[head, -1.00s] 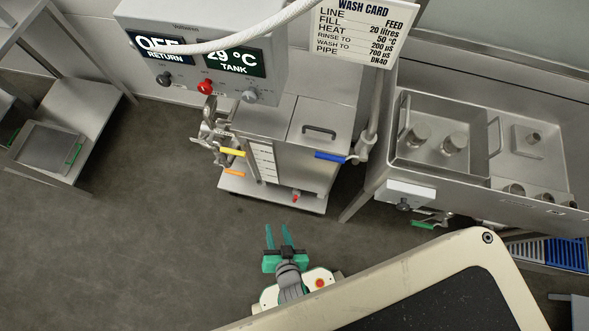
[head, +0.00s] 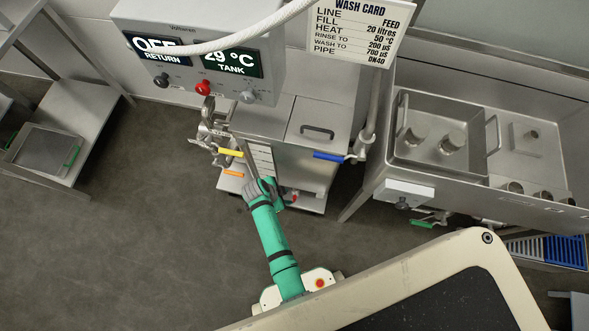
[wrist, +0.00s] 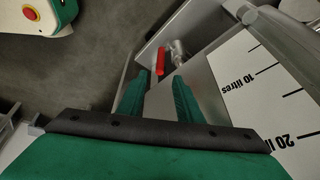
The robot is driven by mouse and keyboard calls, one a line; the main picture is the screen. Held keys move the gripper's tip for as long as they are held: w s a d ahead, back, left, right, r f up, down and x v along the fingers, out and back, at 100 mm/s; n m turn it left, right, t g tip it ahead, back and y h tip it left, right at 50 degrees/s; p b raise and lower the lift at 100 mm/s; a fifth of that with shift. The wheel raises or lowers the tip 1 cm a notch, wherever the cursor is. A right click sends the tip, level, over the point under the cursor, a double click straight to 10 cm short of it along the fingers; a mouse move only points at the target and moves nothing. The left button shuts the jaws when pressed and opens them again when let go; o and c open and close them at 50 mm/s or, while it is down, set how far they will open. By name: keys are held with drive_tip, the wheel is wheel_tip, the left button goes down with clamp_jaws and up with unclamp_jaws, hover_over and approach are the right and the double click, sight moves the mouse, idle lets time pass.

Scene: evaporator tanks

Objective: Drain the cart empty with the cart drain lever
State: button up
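The cart (head: 310,170) is a steel tank on a low base, with a lidded top and a level scale on its front. Its drain lever is red and small, low on the cart; it shows in the head view (head: 294,198) and in the wrist view (wrist: 160,61), beside a metal valve fitting. My gripper (wrist: 158,92) has its two green fingers apart, with nothing between them. The lever lies beyond the fingertips, apart from them. In the head view my gripper (head: 275,192) is at the cart's lower front, left of the lever, its fingers mostly hidden.
The scale plate (wrist: 270,90) marked 10 and 20 litres stands close on the right in the wrist view. Yellow (head: 231,153), orange (head: 233,173) and blue (head: 328,156) handles stick out around the cart. A steel sink (head: 490,150) is at right. Floor at left is clear.

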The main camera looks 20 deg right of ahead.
sight(294, 198)
drive_tip(key=x, duration=1)
drive_tip(key=shift+d+f, duration=0.15)
drive_tip(key=shift+f, duration=0.2)
drive_tip(key=shift+c, duration=0.5)
clamp_jaws()
